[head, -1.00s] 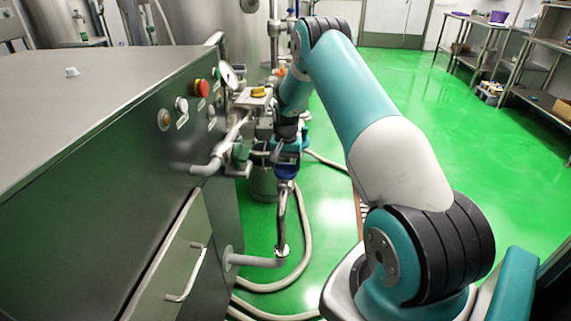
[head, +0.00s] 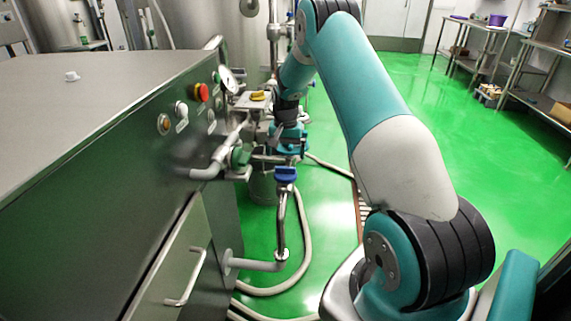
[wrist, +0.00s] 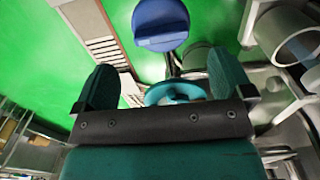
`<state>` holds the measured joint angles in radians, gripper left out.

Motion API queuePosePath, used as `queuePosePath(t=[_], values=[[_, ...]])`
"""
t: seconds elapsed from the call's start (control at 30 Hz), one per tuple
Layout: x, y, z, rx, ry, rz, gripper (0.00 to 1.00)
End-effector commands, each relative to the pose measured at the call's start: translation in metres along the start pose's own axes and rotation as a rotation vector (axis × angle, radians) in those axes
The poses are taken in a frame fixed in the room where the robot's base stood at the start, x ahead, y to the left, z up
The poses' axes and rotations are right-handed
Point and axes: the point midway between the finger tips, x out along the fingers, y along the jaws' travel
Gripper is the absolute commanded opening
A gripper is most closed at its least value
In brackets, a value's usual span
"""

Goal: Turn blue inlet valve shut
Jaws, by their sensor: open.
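The blue inlet valve handle (head: 285,174) sits at the top of a bent steel pipe beside the cabinet. It also shows in the wrist view as a blue disc (wrist: 160,20), beyond the fingertips at the top. My gripper (wrist: 161,80) is open, with its dark teal fingers apart. In the head view my gripper (head: 279,156) hangs just above the blue handle and looks apart from it. A light teal rounded part (wrist: 174,92) shows between the fingers; I cannot tell what it is. The fingertips are small and partly confused with the pipework in the head view.
A steel cabinet (head: 110,130) with a red button (head: 201,92) fills the left. A yellow handle (head: 258,96) and a green valve (head: 240,156) are close to my gripper. Hoses (head: 303,235) lie on the floor. The green floor (head: 405,88) is open at right.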

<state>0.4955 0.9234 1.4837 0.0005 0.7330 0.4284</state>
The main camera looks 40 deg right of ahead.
Motion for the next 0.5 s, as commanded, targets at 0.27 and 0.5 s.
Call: queuePosePath(t=[0.27, 0.5], values=[[-0.072, 0.001, -0.001, 0.002, 0.004, -0.001, 0.98], [-0.105, 0.001, 0.000, 0.002, 0.001, 0.000, 0.98]])
